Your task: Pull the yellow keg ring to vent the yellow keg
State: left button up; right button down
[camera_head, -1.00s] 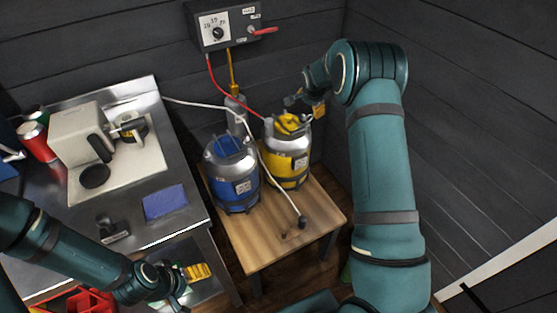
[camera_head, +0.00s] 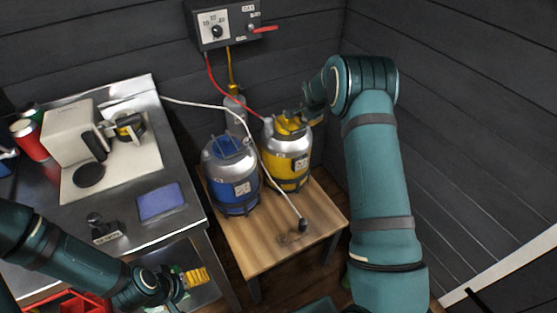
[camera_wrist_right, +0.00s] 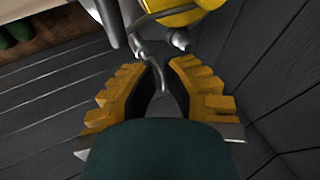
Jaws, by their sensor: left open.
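The yellow keg (camera_head: 288,163) stands on the wooden table, with a silver shoulder and a yellow top (camera_head: 288,125). My right gripper (camera_wrist_right: 160,68) is beside the keg's top. Its orange, ridged fingers have a narrow gap, with a curved grey piece (camera_wrist_right: 152,65) between the tips. I cannot tell whether this is the ring or whether the fingers grip it. In the head view the arm partly hides this gripper. My left gripper (camera_head: 197,277) is open at the lower left, away from the kegs.
A blue keg (camera_head: 231,180) stands left of the yellow one on the wooden table (camera_head: 270,240). A white hose (camera_head: 264,163) crosses in front of the kegs. A control box (camera_head: 225,23) hangs above. A steel counter (camera_head: 150,235) is at left; dark walls close in at right.

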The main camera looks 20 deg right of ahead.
jog(key=shift+w+a+r, duration=0.15)
jog(key=shift+w+r, duration=0.05)
jog(key=shift+r, duration=0.45)
jog(key=shift+f, duration=0.15)
dwell(0.6)
jog(key=shift+a+f, duration=0.1)
jog(key=shift+f, duration=0.35)
jog(key=shift+a+f, duration=0.1)
dwell(1.2)
